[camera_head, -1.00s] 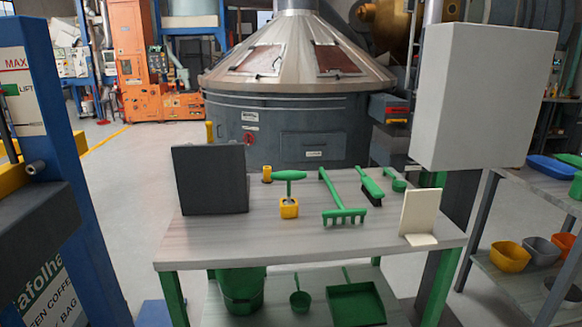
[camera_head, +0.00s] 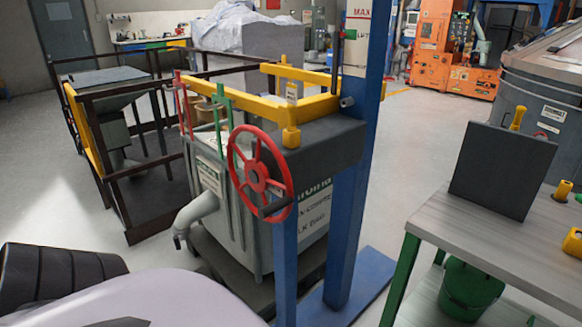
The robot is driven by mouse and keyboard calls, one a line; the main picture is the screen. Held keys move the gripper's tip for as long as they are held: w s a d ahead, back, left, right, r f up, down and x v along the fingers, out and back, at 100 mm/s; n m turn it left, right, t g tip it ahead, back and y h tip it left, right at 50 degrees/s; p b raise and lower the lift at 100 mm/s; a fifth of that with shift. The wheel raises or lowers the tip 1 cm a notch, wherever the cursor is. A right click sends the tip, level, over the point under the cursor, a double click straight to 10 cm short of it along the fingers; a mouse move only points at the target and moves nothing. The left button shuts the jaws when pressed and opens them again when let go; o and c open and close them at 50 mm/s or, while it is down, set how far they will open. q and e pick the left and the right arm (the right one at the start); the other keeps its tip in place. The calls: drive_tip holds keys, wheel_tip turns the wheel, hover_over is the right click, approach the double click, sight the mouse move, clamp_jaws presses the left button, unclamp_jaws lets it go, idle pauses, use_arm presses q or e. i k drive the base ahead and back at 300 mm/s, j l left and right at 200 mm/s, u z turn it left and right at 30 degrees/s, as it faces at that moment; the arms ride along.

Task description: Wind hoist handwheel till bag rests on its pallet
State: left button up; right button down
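The red handwheel (camera_head: 260,182) is mounted on the side of the blue hoist, with its spokes and rim in clear view. The hoist's blue post (camera_head: 362,150) carries yellow arms (camera_head: 300,106) over a large grey bag (camera_head: 245,238) with printed panels and a grey spout at its lower left. A dark, low pallet (camera_head: 305,283) is under the bag. I cannot tell whether the bag touches it or hangs just above. Neither of my grippers is in view.
A workbench (camera_head: 462,220) with a dark upright panel (camera_head: 502,168) stands at the right, a green bucket (camera_head: 470,290) below it. Dark railings (camera_head: 120,190) stand at the left. A blue base plate (camera_head: 372,283) lies at the post's foot. Grey floor is open at the far left.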

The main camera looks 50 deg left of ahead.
sight(258, 175)
drive_tip(key=u, duration=1.65)
